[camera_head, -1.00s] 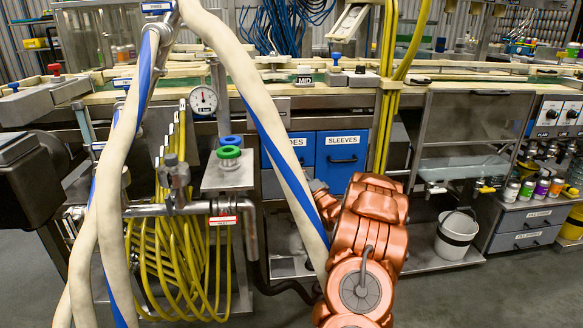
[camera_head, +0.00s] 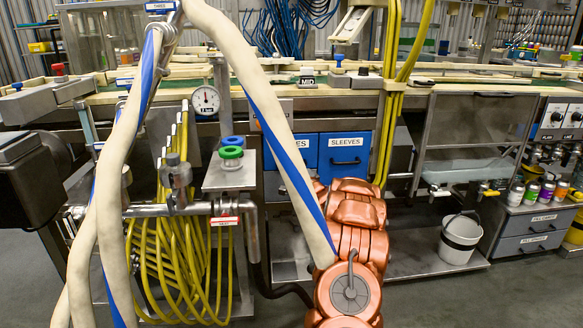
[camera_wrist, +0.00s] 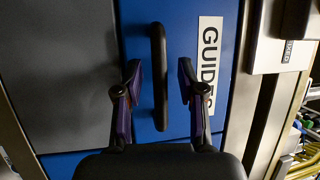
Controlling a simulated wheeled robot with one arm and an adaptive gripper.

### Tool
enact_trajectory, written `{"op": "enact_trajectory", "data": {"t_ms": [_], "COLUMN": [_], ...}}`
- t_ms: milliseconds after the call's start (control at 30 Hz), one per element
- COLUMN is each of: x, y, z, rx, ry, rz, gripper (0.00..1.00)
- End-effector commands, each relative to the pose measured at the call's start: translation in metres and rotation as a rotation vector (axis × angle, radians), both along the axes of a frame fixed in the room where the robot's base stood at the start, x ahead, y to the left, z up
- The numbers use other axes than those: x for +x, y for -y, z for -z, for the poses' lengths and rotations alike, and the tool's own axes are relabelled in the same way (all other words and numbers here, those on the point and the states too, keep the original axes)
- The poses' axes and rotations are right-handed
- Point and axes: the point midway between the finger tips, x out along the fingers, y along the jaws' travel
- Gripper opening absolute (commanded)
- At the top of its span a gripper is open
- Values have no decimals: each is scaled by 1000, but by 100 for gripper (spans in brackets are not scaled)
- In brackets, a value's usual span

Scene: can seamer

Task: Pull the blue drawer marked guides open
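The blue drawer marked guides (camera_wrist: 218,115) fills the middle of the wrist view, its label reading GUIDES (camera_wrist: 208,60) turned sideways. Its black bar handle (camera_wrist: 159,75) runs top to bottom in that picture. My gripper (camera_wrist: 160,85) is open, one finger on each side of the lower part of the handle, with gaps between fingers and handle. Whether the fingertips reach the handle's depth is unclear. In the head view the drawer (camera_head: 306,150) is partly hidden by a hose; its label is cut off to "DES". The drawer appears shut. My gripper is hidden behind my copper arm there.
A blue sleeves drawer (camera_head: 344,170) sits to the right of the guides drawer. Thick beige hoses cross in front. Yellow hoses (camera_head: 185,255) hang at left, and more run vertically at right. A white bucket (camera_head: 460,238) stands on the low shelf.

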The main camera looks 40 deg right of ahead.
Motion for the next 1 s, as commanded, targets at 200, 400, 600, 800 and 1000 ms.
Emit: {"op": "enact_trajectory", "data": {"t_ms": [200, 400, 600, 800, 1000], "x": [0, 0, 0, 0, 0], "y": [0, 0, 0, 0, 0], "z": [0, 0, 1, 1, 1], "rx": [0, 0, 0, 0, 1], "ry": [0, 0, -1, -1, -2], "rz": [0, 0, 0, 0, 0], "gripper": [23, 2, 0, 0, 0]}}
